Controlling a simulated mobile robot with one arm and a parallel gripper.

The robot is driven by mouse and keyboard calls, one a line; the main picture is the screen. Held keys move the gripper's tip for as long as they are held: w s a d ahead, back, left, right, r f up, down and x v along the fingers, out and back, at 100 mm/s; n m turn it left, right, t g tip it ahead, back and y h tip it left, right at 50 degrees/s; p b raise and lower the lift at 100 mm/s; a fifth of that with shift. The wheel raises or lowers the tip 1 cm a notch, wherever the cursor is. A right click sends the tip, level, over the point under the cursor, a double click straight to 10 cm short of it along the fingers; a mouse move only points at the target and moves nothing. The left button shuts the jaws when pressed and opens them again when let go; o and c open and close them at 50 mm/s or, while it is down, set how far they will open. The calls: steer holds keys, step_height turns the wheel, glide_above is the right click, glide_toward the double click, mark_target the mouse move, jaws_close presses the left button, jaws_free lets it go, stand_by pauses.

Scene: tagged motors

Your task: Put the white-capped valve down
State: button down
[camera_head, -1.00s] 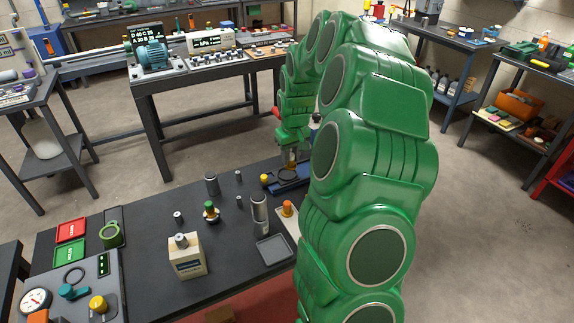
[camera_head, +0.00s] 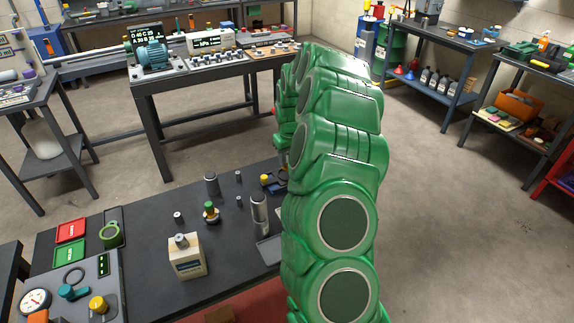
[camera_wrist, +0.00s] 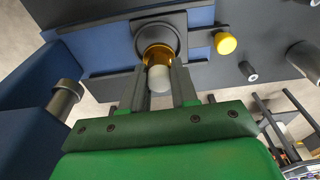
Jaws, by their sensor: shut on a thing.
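The white-capped valve (camera_wrist: 160,78) shows in the wrist view, with a white cap towards the camera and a gold body behind it. My gripper (camera_wrist: 157,62) is shut on it, one dark finger on each side. A round dark ring (camera_wrist: 137,37) on a blue fixture (camera_wrist: 105,52) lies directly beyond the valve. I cannot tell whether the valve touches it. In the head view my green arm hides the valve and most of my gripper; part of the blue fixture (camera_head: 271,187) shows beside the arm.
A yellow-topped part (camera_wrist: 225,43) stands beside the ring. A dark cylinder (camera_wrist: 66,97) is at the left of the wrist view. In the head view, metal cylinders (camera_head: 259,213), a green-capped valve (camera_head: 210,212) and a beige box (camera_head: 187,262) stand on the dark table (camera_head: 145,225).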

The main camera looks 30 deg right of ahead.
mark_target(287, 165)
steer(key=shift+w+f, duration=0.15)
steer(key=shift+f, duration=0.1)
steer(key=shift+d+f, duration=0.1)
steer(key=shift+f, duration=1.4)
steer(key=shift+w+f, duration=0.1)
steer(key=shift+f, duration=0.05)
steer(key=c, duration=0.9)
jaws_free()
steer(key=shift+o, duration=0.2)
